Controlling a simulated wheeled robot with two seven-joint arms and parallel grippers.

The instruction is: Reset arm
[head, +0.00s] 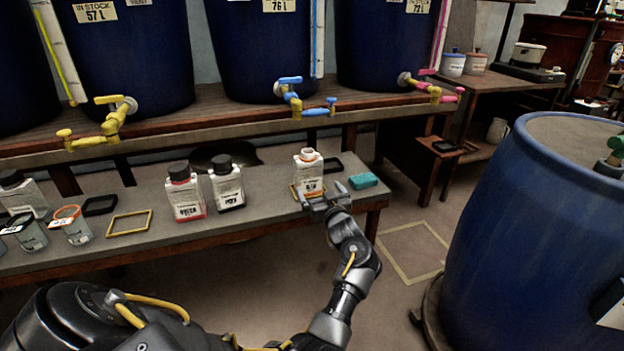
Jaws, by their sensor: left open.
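My left arm (350,262) reaches up from the bottom of the head view to the low bench. Its gripper (322,193) is open at the bench's front edge, close in front of a white bottle (309,168). The bottle stands upright without a cap, with an orange-brown rim and a dark-lettered label. The gripper covers part of its base, so I cannot tell whether the fingers touch it. My right gripper is not in view.
The bench (262,195) also bears a red-filled bottle (184,193), a dark-filled bottle (227,186), glass jars, a yellow frame (130,223) and a teal block (363,181). Tapped blue vats (262,50) stand behind. A large blue barrel (540,220) stands right; floor lies between.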

